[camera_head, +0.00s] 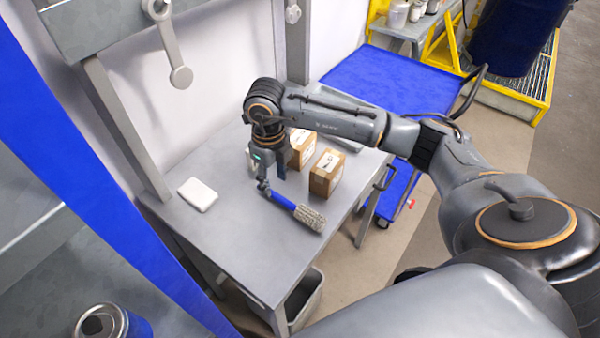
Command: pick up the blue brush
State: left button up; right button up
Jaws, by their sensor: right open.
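The blue brush (283,200) lies on the grey table, with its blue handle toward the upper left and its pale bristle head (309,217) toward the lower right. My right gripper (264,187) points down at the handle end of the brush. It is open, and one finger hides part of the handle end. I cannot tell whether the fingers touch the brush. My left gripper is not in view.
Two brown boxes (326,174) stand on the table (215,232) just right of my right gripper. A white block (198,194) lies at the left. A blue cart (395,80) stands behind, and a grey bin (304,303) sits below the table. The table's front left is clear.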

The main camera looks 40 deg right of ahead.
aim_at(274, 193)
notch_tip(274, 193, down, 4)
jog(key=shift+f+p, duration=0.25)
jog(key=shift+p, duration=0.9)
jog(key=shift+f, duration=0.25)
jog(key=shift+a, duration=0.1)
grip_shut()
